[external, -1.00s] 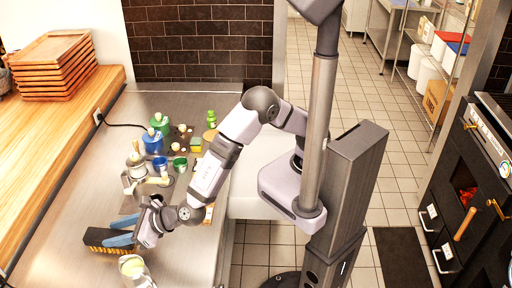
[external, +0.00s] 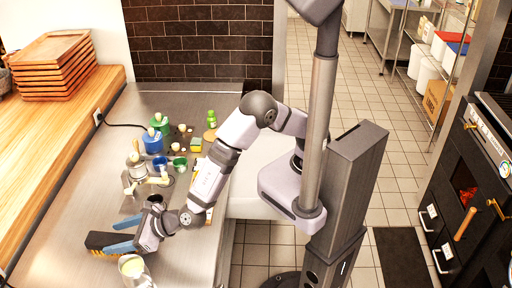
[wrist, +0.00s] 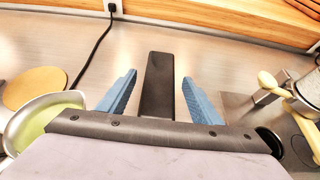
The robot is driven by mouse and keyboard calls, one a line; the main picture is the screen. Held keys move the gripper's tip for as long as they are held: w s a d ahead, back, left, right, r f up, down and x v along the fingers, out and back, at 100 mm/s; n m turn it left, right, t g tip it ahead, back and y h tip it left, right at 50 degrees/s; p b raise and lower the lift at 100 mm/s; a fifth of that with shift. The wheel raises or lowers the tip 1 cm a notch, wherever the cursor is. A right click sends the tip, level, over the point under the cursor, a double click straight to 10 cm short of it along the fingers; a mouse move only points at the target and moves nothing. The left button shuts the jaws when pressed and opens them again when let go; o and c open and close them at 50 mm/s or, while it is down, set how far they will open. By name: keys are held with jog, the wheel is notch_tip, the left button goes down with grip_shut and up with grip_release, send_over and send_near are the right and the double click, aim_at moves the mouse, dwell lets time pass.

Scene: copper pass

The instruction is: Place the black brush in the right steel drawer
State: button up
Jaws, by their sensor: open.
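The black brush (external: 98,241), with orange-yellow bristles, lies on the steel counter near its left front part. In the wrist view the brush (wrist: 158,85) is a dark bar pointing away between my blue fingers. My gripper (external: 110,238) is open, with one finger on each side of the brush; gaps show on both sides in the wrist view (wrist: 158,78). The brush's near end is hidden by the gripper body. I cannot make out a right steel drawer in these views.
A metal container with yellow-green contents (external: 135,268) stands close beside my gripper. Blue and green cans (external: 153,142) and other small items stand farther back on the counter. Stacked wooden trays (external: 55,65) are at the left. A black unit with handles (external: 465,200) is at the right.

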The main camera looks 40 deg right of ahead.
jog(key=shift+r, duration=0.1)
jog(key=shift+r+p, duration=0.2)
jog(key=shift+p, duration=0.1)
jog(key=b+v, duration=0.2)
jog(key=v, duration=0.8)
jog(key=shift+s, duration=0.2)
jog(key=shift+o, duration=0.5)
jog(key=shift+b+v, duration=0.3)
jog(key=shift+v, duration=0.55)
jog(key=shift+d+f, duration=0.1)
